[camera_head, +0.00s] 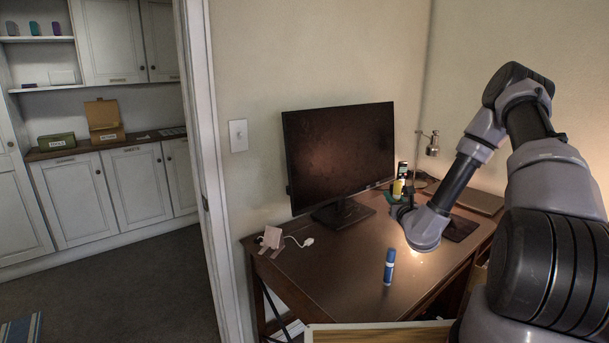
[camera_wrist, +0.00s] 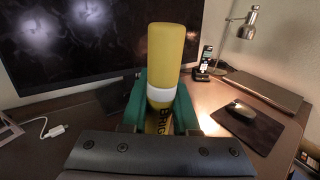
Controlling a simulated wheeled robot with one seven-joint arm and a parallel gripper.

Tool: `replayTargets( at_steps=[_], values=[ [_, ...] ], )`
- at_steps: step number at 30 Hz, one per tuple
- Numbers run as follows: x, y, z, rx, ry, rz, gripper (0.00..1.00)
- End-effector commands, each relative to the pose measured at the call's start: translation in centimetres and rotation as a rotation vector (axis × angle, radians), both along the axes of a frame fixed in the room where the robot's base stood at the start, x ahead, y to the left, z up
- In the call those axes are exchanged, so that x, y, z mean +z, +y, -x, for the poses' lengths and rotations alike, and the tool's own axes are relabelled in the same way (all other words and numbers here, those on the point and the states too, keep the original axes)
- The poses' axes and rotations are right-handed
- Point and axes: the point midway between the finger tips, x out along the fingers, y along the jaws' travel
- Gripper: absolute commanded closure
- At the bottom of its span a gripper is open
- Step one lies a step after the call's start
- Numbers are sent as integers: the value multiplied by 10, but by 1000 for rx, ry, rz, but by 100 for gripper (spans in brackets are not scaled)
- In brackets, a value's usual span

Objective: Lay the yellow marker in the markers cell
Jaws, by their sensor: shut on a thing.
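My gripper (camera_head: 393,198) is over the far right part of the desk, its green fingers shut on the yellow marker (camera_head: 398,187). In the wrist view the yellow marker (camera_wrist: 166,58) stands upright between the fingers (camera_wrist: 163,104), with a white band and partly hidden dark lettering. I cannot make out a markers cell in either view; only the rim of a wooden-edged thing (camera_head: 380,328) shows at the bottom of the head view.
The desk (camera_head: 335,270) has a monitor (camera_head: 338,155) at the back. A lamp (camera_wrist: 245,25), a phone on its stand (camera_wrist: 206,62), a closed laptop (camera_wrist: 262,90) and a mouse (camera_wrist: 241,109) on a dark pad are to the right. A white cable plug (camera_wrist: 54,131) lies left. The desk's middle is mostly clear.

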Motion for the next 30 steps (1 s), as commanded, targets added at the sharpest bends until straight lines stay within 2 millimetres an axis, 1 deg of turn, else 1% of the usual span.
replayTargets(
  at_steps=[1,5,13,15,17,20,23,26,29,30],
  values=[
    [3,5,5,-15,0,0,100],
    [9,9,15,-46,0,0,100],
    [29,9,57,-52,-1,0,100],
    [32,8,63,-54,-2,0,100],
    [33,8,64,-54,-2,0,100],
    [32,7,61,-49,-2,-1,100],
    [26,3,51,-25,-3,-1,100],
    [16,-5,34,23,-4,-1,100],
    [2,-21,13,87,-3,0,100],
    [-5,-30,5,114,-3,1,100]
  ],
)
